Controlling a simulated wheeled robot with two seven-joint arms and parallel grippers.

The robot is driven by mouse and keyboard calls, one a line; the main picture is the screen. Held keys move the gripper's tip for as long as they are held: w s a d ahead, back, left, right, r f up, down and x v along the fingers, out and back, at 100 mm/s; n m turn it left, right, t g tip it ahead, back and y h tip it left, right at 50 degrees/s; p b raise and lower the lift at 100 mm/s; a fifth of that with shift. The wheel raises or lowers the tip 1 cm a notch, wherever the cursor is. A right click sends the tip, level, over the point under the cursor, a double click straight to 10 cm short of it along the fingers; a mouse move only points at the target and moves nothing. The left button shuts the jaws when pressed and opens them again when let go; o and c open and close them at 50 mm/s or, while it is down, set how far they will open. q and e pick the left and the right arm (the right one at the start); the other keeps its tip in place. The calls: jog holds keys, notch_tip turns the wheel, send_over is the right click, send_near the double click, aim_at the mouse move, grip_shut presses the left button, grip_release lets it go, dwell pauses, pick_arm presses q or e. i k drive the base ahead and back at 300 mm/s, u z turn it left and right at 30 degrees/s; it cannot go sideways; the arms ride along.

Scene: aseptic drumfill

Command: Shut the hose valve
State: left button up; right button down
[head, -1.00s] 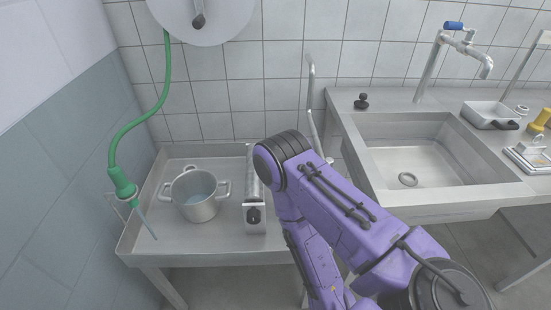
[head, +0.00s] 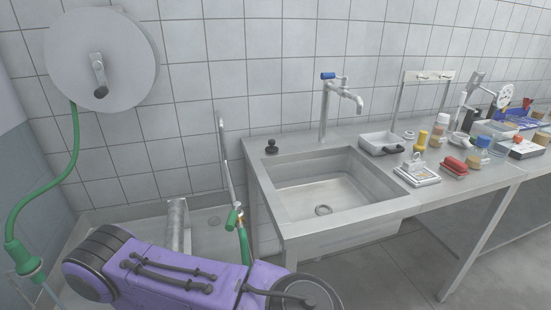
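A grey metal pipe (head: 224,150) comes down the wall left of the sink, with a green lever-like handle (head: 233,218) near its lower end. A green hose section (head: 244,246) hangs just below that handle and goes behind my purple arm. Another green hose (head: 72,160) runs from the round wall reel (head: 101,55) down to a green nozzle (head: 20,258) at the left edge. A thin pale-blue streak (head: 49,293), perhaps water, shows below the nozzle. My purple arm crosses the bottom of the view.
A steel sink (head: 322,187) with a blue-handled tap (head: 341,92) stands right of the pipe. Its counter holds a black stopper (head: 271,147), a tray (head: 381,143), a scale (head: 417,174) and several bottles. The low steel table at left is largely hidden by my arm.

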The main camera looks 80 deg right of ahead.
aim_at(230, 225)
jog(key=k, duration=0.35)
jog(key=z, duration=1)
